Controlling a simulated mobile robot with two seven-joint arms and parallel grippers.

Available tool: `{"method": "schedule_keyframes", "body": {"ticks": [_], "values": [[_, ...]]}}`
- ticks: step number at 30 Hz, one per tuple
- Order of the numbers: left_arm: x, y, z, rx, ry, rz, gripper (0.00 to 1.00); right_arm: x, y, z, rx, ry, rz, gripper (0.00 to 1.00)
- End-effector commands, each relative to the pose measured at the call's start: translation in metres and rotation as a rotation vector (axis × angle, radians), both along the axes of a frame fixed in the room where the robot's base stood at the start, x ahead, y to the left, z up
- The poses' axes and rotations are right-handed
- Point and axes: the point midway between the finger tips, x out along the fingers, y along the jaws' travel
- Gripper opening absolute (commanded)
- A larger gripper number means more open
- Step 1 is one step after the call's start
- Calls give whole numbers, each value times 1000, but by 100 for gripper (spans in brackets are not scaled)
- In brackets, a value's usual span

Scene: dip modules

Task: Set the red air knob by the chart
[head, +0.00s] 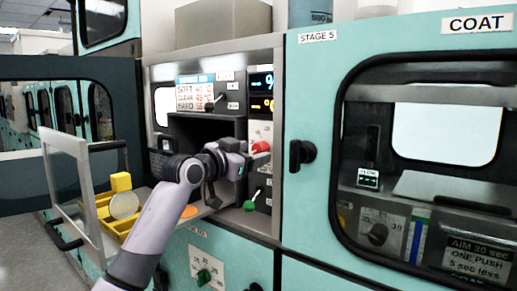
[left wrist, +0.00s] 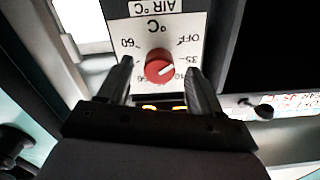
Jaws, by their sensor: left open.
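The red air knob (left wrist: 159,68) sits on a white dial plate marked AIR °C, upside down in the left wrist view. Its pale mark points right, near the 35 and the partly hidden number beside it. In the head view the knob (head: 261,147) shows on the grey panel. My left gripper (head: 240,161) is open in front of it; in the left wrist view its fingers (left wrist: 159,72) stand either side of the knob, with gaps visible. The chart (head: 194,96) lists SOFT, CLEAR and HARD with temperatures; the HARD value is hard to read. My right gripper is not in view.
A lit display (head: 262,91) is above the knob, and a green-handled lever (head: 250,204) below. A black door handle (head: 301,154) juts out at the right. An open glass door (head: 72,185) and a yellow rack (head: 117,206) are left of my arm.

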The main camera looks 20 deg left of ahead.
Motion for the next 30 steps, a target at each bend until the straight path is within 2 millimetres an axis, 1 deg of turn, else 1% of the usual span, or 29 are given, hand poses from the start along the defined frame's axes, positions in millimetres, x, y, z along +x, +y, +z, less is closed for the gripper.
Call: {"method": "schedule_keyframes", "body": {"ticks": [3, 9, 15, 22, 23, 24, 26, 27, 28, 30], "values": [[13, -5, 2, -1, 2, -1, 65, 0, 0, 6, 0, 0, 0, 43], [26, -10, 1, -2, 1, -2, 65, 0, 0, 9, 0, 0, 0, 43], [31, -12, 0, 0, 1, -1, 65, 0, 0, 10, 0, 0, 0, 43], [31, -12, 0, 0, 0, -1, 65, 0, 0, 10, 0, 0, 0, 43], [31, -12, 0, 0, 0, -1, 58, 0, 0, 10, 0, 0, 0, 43], [31, -12, 0, 0, 0, -1, 45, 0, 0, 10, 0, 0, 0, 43], [31, -12, 0, 0, 0, -1, 26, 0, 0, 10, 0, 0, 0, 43], [31, -12, 0, 0, 1, -1, 13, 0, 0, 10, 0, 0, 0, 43], [31, -12, 0, 0, 1, -1, 10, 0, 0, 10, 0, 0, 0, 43], [31, -12, -1, 0, 1, -1, 9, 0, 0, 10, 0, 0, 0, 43]]}}
